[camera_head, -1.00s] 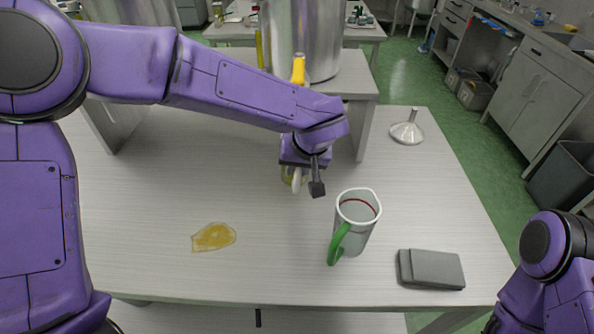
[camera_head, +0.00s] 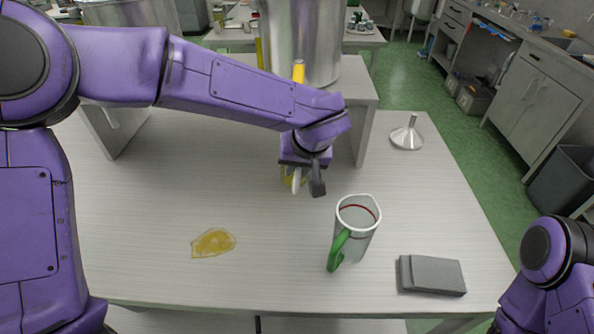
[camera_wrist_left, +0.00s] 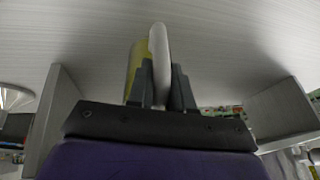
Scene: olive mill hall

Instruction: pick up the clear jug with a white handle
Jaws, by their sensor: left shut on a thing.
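The clear jug with a white handle shows in the head view as a small yellowish patch (camera_head: 287,178) behind my left gripper, with part of its white handle below the wrist. My left gripper (camera_head: 305,180) is over the table in front of the stand and hides most of the jug. In the left wrist view the white handle (camera_wrist_left: 159,55) stands between the two dark fingers (camera_wrist_left: 158,88), which are shut on it. The yellowish jug body (camera_wrist_left: 138,58) is just beside the handle. I cannot tell whether the jug touches the table. My right gripper is out of view.
A jug with a green handle (camera_head: 364,240) stands right of my left gripper. A grey box (camera_head: 432,275), a steel funnel (camera_head: 407,135) and a yellow puddle (camera_head: 213,242) are on the table (camera_head: 150,200). A steel tank (camera_head: 310,40) with a yellow tap (camera_head: 298,71) stands behind.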

